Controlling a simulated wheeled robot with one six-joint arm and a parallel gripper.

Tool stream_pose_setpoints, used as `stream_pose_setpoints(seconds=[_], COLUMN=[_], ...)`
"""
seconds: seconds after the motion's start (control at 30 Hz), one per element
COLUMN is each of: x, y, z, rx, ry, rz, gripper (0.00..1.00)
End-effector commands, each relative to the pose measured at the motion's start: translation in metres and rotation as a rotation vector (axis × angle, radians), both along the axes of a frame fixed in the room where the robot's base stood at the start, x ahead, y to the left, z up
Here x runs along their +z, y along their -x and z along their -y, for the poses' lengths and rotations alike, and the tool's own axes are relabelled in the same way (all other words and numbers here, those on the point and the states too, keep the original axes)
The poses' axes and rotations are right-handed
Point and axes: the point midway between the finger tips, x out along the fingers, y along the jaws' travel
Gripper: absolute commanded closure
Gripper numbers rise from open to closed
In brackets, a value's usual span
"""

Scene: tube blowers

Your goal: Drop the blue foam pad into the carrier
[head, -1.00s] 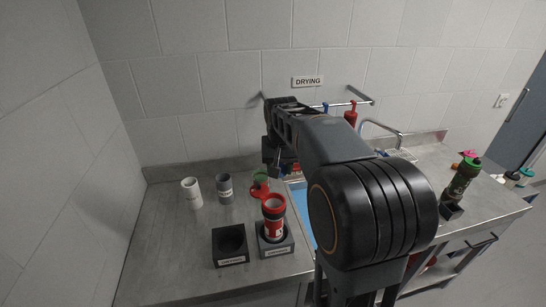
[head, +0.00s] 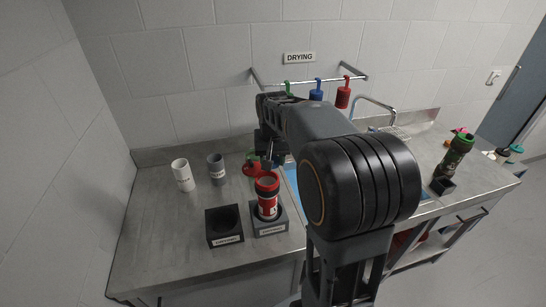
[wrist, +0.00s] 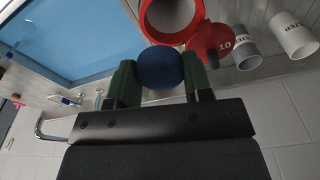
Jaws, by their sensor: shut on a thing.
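The blue foam pad (wrist: 160,68) is a dark blue round piece between the green-tipped fingers of my gripper (wrist: 160,80) in the wrist view. The fingers are shut on it. The carrier (head: 267,197) is a red and white tube with an open mouth, upright in the right-hand black holder (head: 270,229). A red round lid (wrist: 209,42) marked 10 is beside the mouth. In the head view my gripper (head: 272,158) is just behind the carrier; the pad cannot be made out there.
An empty black holder (head: 224,225) stands left of the carrier. A white cup (head: 182,176) and a grey cup (head: 216,170) stand behind, at left. Green, blue and red items (head: 343,95) hang on the rail. A dark tube (head: 455,158) stands at right.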

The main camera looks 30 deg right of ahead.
Motion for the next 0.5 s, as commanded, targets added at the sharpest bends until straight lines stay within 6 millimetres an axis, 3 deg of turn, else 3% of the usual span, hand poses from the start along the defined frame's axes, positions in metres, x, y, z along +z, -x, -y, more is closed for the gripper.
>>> stream_pose_setpoints(seconds=[0.03,0.07,0.1,0.33,0.5], x=[0.0003,0.0003,0.0003,0.0004,0.0004], y=[0.0,0.0,0.0,0.0,0.0], z=[-0.0001,-0.0001,-0.0001,-0.0001,0.0], rx=[0.0,0.0,0.0,0.0,0.0], ry=[0.0,0.0,0.0,0.0,0.0], rz=[0.0,0.0,0.0,0.0,0.0], gripper=[0.76,0.51,0.47,0.25,0.24])
